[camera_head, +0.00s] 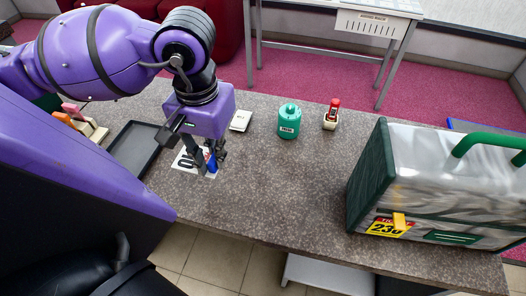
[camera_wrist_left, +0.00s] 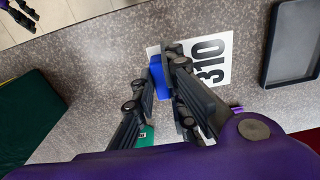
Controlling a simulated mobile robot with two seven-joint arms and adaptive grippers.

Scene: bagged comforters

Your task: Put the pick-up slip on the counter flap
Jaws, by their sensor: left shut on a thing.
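A white pick-up slip with large black digits (camera_head: 186,161) is at the left part of the counter; the left wrist view reads 310 on it (camera_wrist_left: 212,62). A blue block (camera_wrist_left: 159,78), seemingly the slip's grip tab, is between the fingers of my left gripper (camera_head: 207,160). The gripper is shut on it, low over the counter, and its fingers hide part of the slip. I cannot tell whether the slip touches the counter. No separate flap stands out from the grey speckled counter (camera_head: 280,185). At the left wrist view's top-left corner, part of what seems my right gripper (camera_wrist_left: 20,14) shows, too small to judge.
A dark tray (camera_head: 135,146) lies left of the slip. A white card (camera_head: 241,121), a teal canister (camera_head: 289,121) and a red-topped stamp (camera_head: 332,114) stand along the back. A bagged comforter (camera_head: 440,185) with a yellow ticket fills the right. The counter's middle is clear.

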